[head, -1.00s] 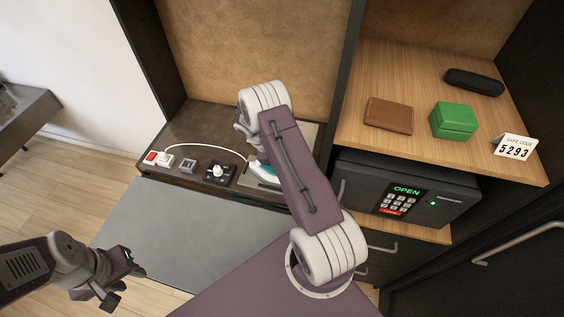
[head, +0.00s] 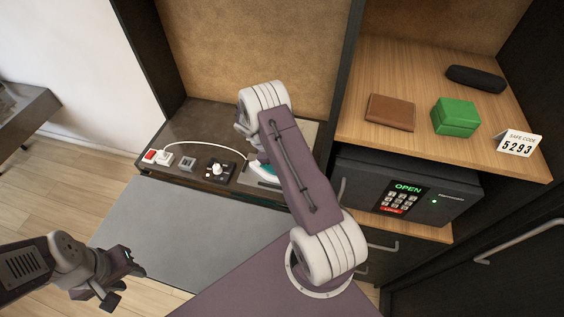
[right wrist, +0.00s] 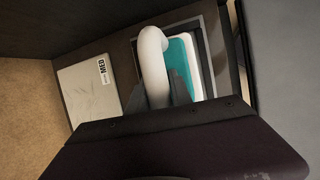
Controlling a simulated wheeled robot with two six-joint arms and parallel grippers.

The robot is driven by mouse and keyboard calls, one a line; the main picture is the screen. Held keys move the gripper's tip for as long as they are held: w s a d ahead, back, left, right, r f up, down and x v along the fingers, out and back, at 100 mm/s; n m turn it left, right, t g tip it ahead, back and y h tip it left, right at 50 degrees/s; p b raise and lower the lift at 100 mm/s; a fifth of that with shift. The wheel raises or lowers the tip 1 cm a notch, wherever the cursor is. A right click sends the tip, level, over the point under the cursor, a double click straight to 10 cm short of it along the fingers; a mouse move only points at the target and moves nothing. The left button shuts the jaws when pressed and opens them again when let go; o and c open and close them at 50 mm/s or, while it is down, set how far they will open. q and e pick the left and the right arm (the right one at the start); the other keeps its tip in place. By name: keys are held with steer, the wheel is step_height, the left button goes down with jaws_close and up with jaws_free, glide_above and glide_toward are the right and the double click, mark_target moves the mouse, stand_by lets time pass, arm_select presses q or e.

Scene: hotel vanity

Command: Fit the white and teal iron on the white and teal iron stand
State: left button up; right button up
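The white and teal iron (head: 262,171) is on the dark counter in the head view, partly hidden behind my right arm. In the right wrist view its white curved handle (right wrist: 153,55) rises between the grey fingers of my right gripper (right wrist: 160,92), which look closed on it. A teal and white flat part (right wrist: 183,66) shows beside the handle, within a grey frame; I cannot tell whether it belongs to the iron or the stand. The stand is not clearly visible apart from it. My left gripper (head: 125,279) is open and empty at the lower left, away from the counter.
A white cord runs from a socket with a red switch (head: 150,156) towards the iron. A dark knob panel (head: 218,171) lies left of it. A pale labelled plate (right wrist: 88,86) is near the gripper. Shelf items and the safe (head: 408,190) stand right, past a dark upright panel.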

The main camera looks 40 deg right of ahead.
steer(key=o, duration=0.4)
steer(key=b+v, duration=0.2)
steer(key=v, duration=0.6)
steer(key=shift+a, duration=0.15)
steer(key=shift+a+r, duration=0.15)
steer(key=shift+r, duration=0.35)
steer(key=shift+w+f, duration=0.1)
